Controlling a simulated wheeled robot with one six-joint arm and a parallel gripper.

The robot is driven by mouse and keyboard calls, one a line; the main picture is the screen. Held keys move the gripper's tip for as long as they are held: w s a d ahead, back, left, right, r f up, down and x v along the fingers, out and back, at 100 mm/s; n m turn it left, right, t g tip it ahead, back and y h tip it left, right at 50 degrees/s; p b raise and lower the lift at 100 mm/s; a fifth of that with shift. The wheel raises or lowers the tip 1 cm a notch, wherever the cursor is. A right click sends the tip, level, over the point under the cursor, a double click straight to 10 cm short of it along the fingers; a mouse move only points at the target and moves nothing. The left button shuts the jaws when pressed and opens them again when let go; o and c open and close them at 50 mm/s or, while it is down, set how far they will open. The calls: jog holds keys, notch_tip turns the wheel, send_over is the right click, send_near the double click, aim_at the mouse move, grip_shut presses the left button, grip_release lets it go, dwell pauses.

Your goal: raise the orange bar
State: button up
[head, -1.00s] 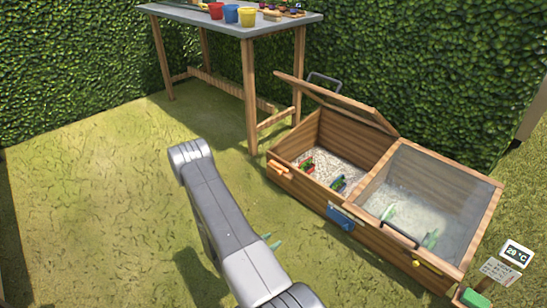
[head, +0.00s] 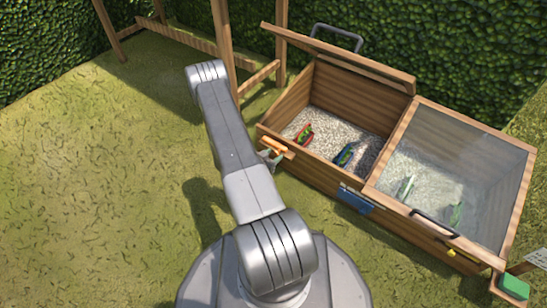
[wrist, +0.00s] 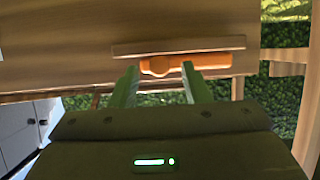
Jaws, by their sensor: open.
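The orange bar (head: 276,146) is on the front left of the wooden cold frame (head: 318,180), just below its rim. In the wrist view the orange bar (wrist: 212,61) lies lengthwise along a wooden strip. In the head view my gripper (head: 270,158) is small and partly hidden by my arm, close to the bar.
The frame's left lid (head: 340,58) is tilted open over gravel with small plants. The right glass lid (head: 455,170) is shut. A blue latch (head: 355,199) and a yellow one (head: 452,252) are on the front. Table legs (head: 222,50) stand behind; grass is clear at left.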

jog(key=shift+w+d+f, duration=0.2)
jog(key=shift+w+d, duration=0.15)
jog(key=shift+w, duration=0.05)
grip_shut()
jog(key=shift+r, duration=0.1)
